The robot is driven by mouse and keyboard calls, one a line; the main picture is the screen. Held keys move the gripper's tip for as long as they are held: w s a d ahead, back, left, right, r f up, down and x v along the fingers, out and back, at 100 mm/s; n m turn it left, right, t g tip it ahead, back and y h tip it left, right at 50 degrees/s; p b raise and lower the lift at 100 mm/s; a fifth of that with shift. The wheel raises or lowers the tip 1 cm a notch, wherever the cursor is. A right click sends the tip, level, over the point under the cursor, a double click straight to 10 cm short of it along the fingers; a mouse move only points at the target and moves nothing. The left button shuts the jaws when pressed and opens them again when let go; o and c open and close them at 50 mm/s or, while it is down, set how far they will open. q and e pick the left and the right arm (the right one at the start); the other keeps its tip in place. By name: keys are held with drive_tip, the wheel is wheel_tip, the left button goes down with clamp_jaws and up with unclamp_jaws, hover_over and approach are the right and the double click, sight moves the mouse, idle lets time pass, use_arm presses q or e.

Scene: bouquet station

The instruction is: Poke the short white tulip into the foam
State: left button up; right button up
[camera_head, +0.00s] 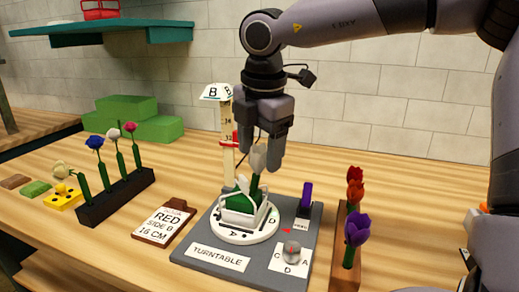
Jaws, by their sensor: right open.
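A second small white bloom (242,184) is low at the basket's left side. Another white flower (113,134) stands in the dark rack at the left. My left gripper is out of view.
A height gauge (227,125) stands close behind the turntable. A dark rack (122,197) holds blue, white and pink flowers at the left. A wooden rack (342,275) holds red, orange and purple ones at the right. A card (162,226) reads "RED SIDE B 16 CM".

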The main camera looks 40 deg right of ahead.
drive_tip(key=shift+s+a+r+p, duration=0.15)
drive_tip(key=shift+r+p, duration=0.2)
drive_tip(key=shift+r, duration=0.45)
drive_tip(key=shift+s+d+r+p, duration=0.1)
drive_tip(key=shift+r+p, duration=0.25)
drive_tip(key=shift+r, duration=0.45)
drive_tip(key=o, duration=0.6)
drive_tip(key=shift+c, duration=0.2)
drive_tip(key=shift+a+f, duration=0.1)
